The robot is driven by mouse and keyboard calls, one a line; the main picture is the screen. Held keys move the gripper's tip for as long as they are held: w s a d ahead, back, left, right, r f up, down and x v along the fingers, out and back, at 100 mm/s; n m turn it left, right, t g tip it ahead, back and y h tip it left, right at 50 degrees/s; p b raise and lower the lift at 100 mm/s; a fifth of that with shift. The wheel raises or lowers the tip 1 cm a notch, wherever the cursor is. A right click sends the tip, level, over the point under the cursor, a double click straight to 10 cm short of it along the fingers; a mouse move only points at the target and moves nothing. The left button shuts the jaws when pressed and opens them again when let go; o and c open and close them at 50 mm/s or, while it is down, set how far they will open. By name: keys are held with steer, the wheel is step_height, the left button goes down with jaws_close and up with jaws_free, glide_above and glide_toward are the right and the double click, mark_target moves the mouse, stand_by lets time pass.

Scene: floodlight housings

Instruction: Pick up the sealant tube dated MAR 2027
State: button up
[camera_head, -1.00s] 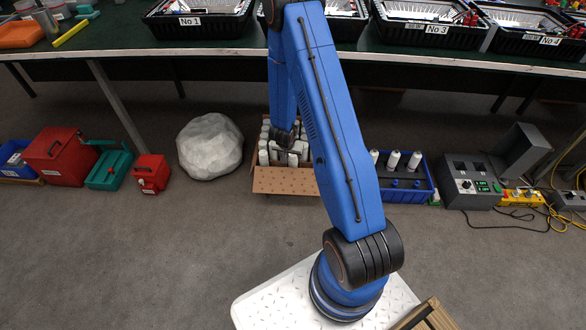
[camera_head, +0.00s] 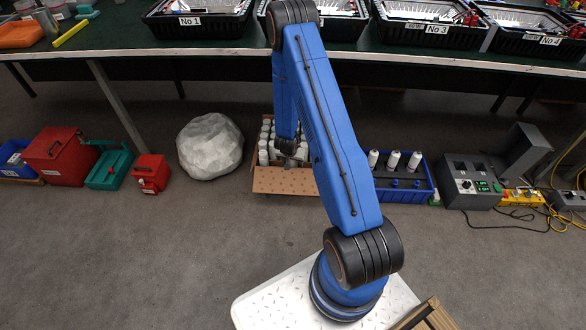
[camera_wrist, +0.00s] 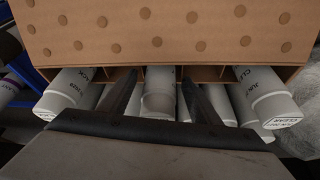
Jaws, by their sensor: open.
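White sealant tubes (camera_head: 264,146) stand in several rows in a cardboard box (camera_head: 284,180) on the floor under the bench. My gripper (camera_head: 287,150) is at the box, partly hidden by my arm. In the wrist view my gripper (camera_wrist: 158,100) is open, its two dark fingers on either side of one white tube (camera_wrist: 158,92). I cannot tell if they touch it, and its date cannot be read. A tube to the right (camera_wrist: 260,90) has print like JUN and CLEAR. A tube to the left (camera_wrist: 68,92) seems to read BLACK. No MAR 2027 is legible.
The box's perforated flap (camera_wrist: 165,35) and dividers lie close to the fingers. A blue crate with white bottles (camera_head: 393,160) stands right of the box, a pale boulder (camera_head: 210,146) left. The bench (camera_head: 180,60) overhangs behind. Floor in front is clear.

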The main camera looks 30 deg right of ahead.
steer(key=shift+f, duration=0.1)
steer(key=shift+c, duration=0.3)
steer(key=c, duration=1.3)
steer(key=shift+c, duration=0.2)
